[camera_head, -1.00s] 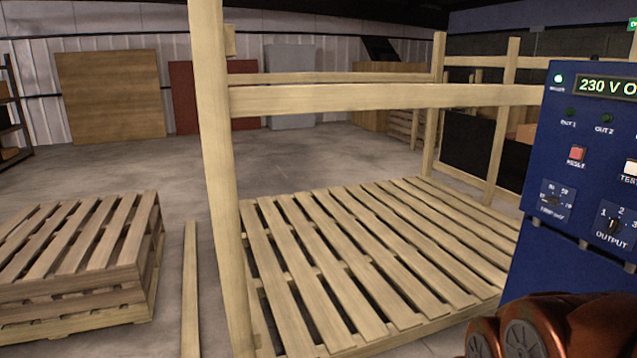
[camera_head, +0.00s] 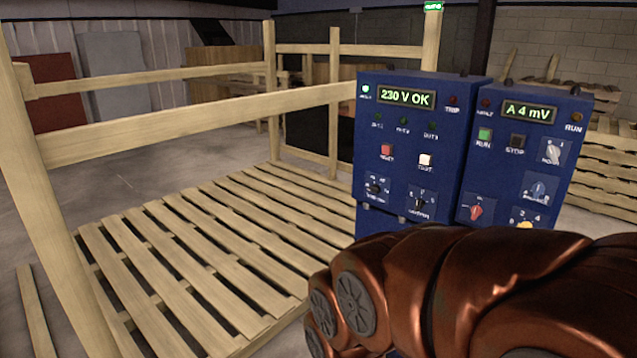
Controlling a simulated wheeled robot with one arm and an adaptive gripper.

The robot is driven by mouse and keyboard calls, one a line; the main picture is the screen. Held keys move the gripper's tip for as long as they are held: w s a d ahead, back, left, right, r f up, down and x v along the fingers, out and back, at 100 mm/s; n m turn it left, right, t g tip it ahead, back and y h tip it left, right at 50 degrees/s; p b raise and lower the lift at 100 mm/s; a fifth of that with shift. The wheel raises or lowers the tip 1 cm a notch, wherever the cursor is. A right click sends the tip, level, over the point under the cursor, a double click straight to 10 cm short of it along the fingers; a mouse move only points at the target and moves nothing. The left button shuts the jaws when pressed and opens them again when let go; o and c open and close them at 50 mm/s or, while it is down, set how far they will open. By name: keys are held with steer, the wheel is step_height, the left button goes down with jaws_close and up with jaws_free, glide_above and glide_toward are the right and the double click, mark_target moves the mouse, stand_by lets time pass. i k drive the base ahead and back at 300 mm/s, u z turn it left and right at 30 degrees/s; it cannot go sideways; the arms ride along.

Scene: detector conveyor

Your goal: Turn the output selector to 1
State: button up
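The output selector (camera_head: 420,203) is a small dark knob low on the front of the left blue cabinet (camera_head: 445,150). Its number marks are too blurred to read now, and I cannot tell which one the knob points at. The cabinet's display (camera_head: 405,97) reads "230 V OK". A red button and a white button sit above the selector, and another dark knob (camera_head: 375,188) is to its left. My copper-coloured arm crosses the lower right in front of the cabinets' lower parts. My gripper is not in view.
A second blue cabinet (camera_head: 575,105), reading "A 4 mV", stands against the right side with its own knobs and buttons. A wooden pallet platform (camera_head: 215,250) with post-and-rail framing (camera_head: 195,118) lies left of the cabinets. Bare concrete floor (camera_head: 130,178) shows behind the rails.

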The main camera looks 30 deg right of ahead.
mark_target(419, 203)
steer(key=z, duration=1.15)
steer(key=k, duration=0.8)
steer(key=u, duration=0.4)
steer(key=i, duration=0.45)
steer(key=u, duration=0.8)
steer(key=i, duration=0.8)
steer(key=z, duration=0.05)
